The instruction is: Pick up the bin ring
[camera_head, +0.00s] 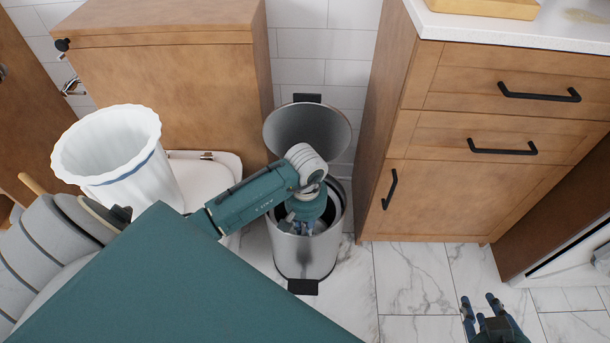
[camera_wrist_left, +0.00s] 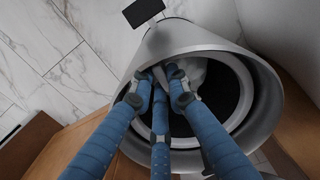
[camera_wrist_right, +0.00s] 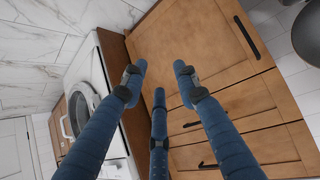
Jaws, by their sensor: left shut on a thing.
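The steel bin (camera_head: 305,258) stands on the floor with its round lid (camera_head: 306,132) raised behind it. In the left wrist view, the pale bin ring (camera_wrist_left: 246,88) lies inside the bin's mouth around a dark interior. My left gripper (camera_head: 302,226) reaches down into the mouth. Its fingers, also in the left wrist view (camera_wrist_left: 168,76), are shut on the ring's near pedal-side part beside a whitish piece; the exact contact is partly hidden by the fingers. My right gripper (camera_head: 482,302) is open and empty above the floor at lower right; its spread fingers show in the right wrist view (camera_wrist_right: 158,75).
A wooden vanity (camera_head: 470,190) with black handles stands close right of the bin. A wooden cabinet (camera_head: 170,85) is behind left. Marble floor (camera_head: 410,275) is clear at front right.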

